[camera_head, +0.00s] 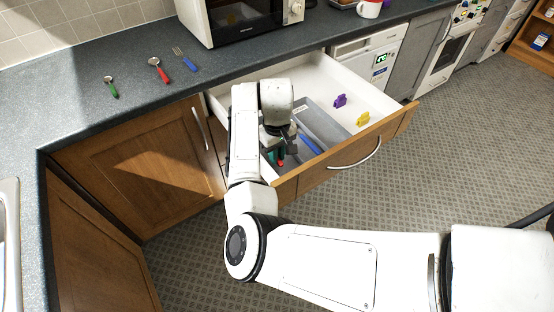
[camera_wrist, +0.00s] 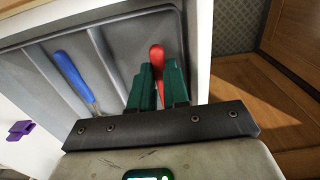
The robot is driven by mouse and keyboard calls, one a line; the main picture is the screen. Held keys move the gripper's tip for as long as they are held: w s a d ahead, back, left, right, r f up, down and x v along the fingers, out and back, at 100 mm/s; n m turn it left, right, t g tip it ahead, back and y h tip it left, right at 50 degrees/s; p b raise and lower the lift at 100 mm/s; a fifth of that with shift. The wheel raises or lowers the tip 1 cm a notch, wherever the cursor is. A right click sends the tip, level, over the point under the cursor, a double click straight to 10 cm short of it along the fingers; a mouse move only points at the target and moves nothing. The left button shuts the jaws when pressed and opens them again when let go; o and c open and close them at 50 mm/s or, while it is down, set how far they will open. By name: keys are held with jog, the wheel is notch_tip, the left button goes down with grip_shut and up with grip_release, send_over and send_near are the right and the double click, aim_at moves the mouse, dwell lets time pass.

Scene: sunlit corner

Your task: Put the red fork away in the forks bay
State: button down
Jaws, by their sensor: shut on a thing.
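My gripper (camera_wrist: 158,75), with green fingers, is shut on the red fork (camera_wrist: 157,55). Only its red handle shows; its head is hidden, so the picture does not prove it is a fork. In the head view my gripper (camera_head: 279,152) is inside the open drawer (camera_head: 330,157), at the near-left part of the grey cutlery tray (camera_head: 322,120). In the wrist view the handle lies over the tray's right-hand bay (camera_wrist: 118,42). I cannot tell whether it touches the floor. A blue-handled piece (camera_wrist: 72,78) lies in the bay to the left; its type is unclear.
A purple clip (camera_head: 340,100) and a yellow clip (camera_head: 363,119) lie in the drawer right of the tray. On the counter (camera_head: 100,60) lie a green spoon (camera_head: 111,86), a red spoon (camera_head: 158,69) and a blue fork (camera_head: 185,60). A microwave (camera_head: 238,20) stands behind.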

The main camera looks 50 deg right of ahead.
jog(key=shift+f, duration=1.6)
jog(key=shift+f, duration=0.3)
jog(key=c, duration=1.4)
grip_release()
notch_tip(320, 180, up, 13)
jog(key=shift+f, duration=0.2)
